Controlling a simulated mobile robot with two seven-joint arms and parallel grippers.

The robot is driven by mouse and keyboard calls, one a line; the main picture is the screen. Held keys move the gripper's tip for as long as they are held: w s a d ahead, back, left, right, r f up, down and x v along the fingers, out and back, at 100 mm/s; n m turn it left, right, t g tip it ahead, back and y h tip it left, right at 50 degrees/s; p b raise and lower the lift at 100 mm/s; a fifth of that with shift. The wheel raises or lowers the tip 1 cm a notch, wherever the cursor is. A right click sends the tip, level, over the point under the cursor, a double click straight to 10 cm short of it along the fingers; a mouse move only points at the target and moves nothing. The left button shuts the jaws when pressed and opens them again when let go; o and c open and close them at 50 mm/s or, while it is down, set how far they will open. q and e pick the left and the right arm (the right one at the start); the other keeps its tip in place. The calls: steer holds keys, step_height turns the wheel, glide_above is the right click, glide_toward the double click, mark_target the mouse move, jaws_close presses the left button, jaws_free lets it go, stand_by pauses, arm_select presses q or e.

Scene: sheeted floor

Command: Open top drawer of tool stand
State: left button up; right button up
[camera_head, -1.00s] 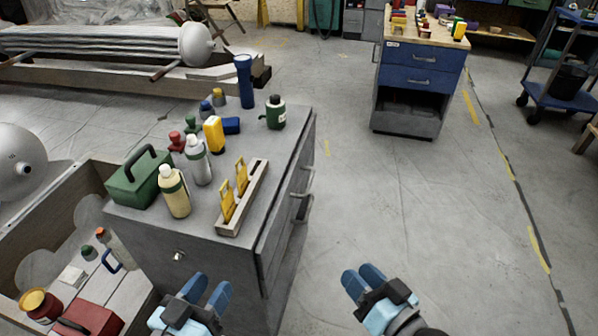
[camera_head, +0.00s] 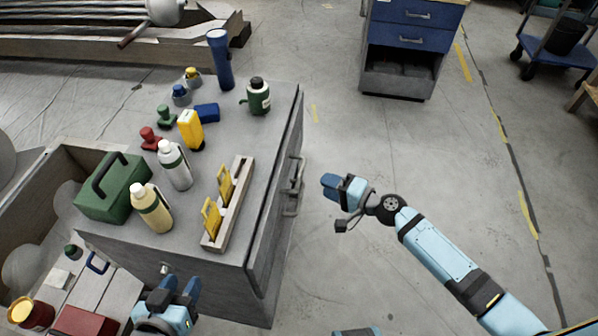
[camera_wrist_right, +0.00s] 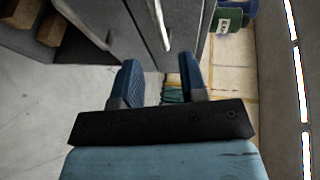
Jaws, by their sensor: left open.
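The grey tool stand (camera_head: 200,235) is at the centre-left of the head view, its drawer side facing right. Metal handles (camera_head: 295,180) stick out from that side, and its drawers look shut. My left gripper (camera_head: 180,285) is open and empty by the stand's near face.
A blue drawer cabinet (camera_head: 405,40) stands farther back.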

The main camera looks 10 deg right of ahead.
mark_target(300, 173)
steer(key=x, duration=0.9)
steer(key=shift+w+a+f, duration=0.1)
steer(key=shift+w+a, duration=0.1)
jaws_close()
